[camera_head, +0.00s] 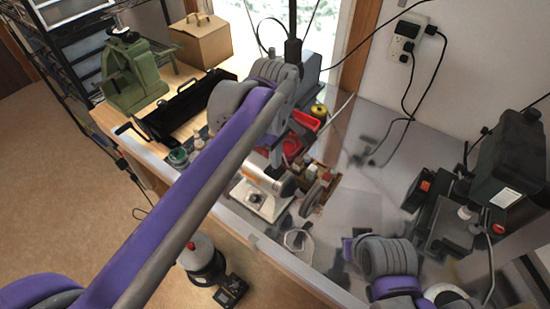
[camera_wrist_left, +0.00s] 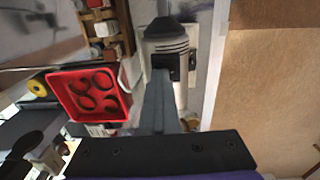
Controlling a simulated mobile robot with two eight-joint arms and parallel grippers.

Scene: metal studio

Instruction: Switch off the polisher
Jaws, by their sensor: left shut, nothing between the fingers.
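The polisher (camera_head: 268,179) is a pale cylindrical motor with a tapered spindle on a white base, at the table's front edge in the head view. In the head view my left wrist hides most of that gripper. My right gripper does not show, only its purple arm.
A black machine (camera_head: 515,155) stands at the far right.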

